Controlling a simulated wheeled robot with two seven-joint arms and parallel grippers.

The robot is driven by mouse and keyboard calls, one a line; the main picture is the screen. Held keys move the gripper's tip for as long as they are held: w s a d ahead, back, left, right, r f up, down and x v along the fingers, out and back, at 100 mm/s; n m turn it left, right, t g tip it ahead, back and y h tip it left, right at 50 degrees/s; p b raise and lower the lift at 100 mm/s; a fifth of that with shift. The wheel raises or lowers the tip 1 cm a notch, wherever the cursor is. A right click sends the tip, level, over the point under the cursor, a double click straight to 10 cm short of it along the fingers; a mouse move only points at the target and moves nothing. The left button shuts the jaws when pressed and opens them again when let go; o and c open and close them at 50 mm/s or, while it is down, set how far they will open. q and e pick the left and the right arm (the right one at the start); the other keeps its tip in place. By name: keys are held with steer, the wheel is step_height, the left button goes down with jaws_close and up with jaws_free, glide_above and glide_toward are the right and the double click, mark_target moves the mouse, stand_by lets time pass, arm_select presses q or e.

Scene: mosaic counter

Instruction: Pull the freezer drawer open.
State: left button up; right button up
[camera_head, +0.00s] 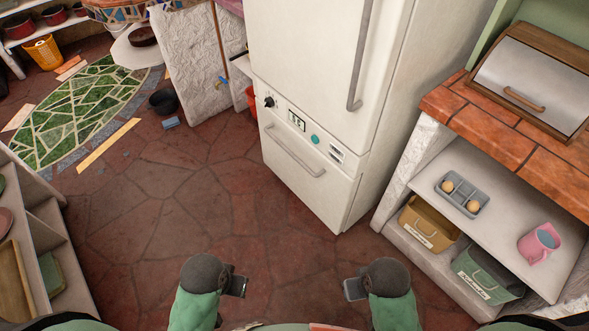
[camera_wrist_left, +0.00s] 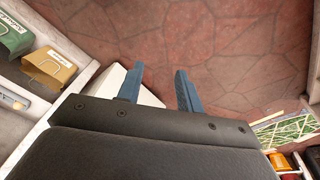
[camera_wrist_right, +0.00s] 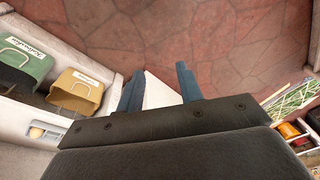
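The white fridge-freezer (camera_head: 318,80) stands upright at the upper middle of the head view. Its freezer drawer (camera_head: 300,185) is the lower front panel, flush with the body, with a slanting metal bar handle (camera_head: 294,151). My left gripper (camera_head: 240,287) and right gripper (camera_head: 350,289) are low in the head view, in front of the drawer and well apart from it. In the left wrist view the left gripper's fingers (camera_wrist_left: 158,88) are spread and empty. In the right wrist view the right gripper's fingers (camera_wrist_right: 158,88) are also spread and empty.
A low shelf unit (camera_head: 60,235) is at left. The stone floor (camera_head: 180,200) before the drawer is clear.

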arm_select(q)
steer(key=shift+c, duration=0.2)
arm_select(e)
steer(key=shift+w+r, duration=0.15)
steer(key=shift+w, duration=0.15)
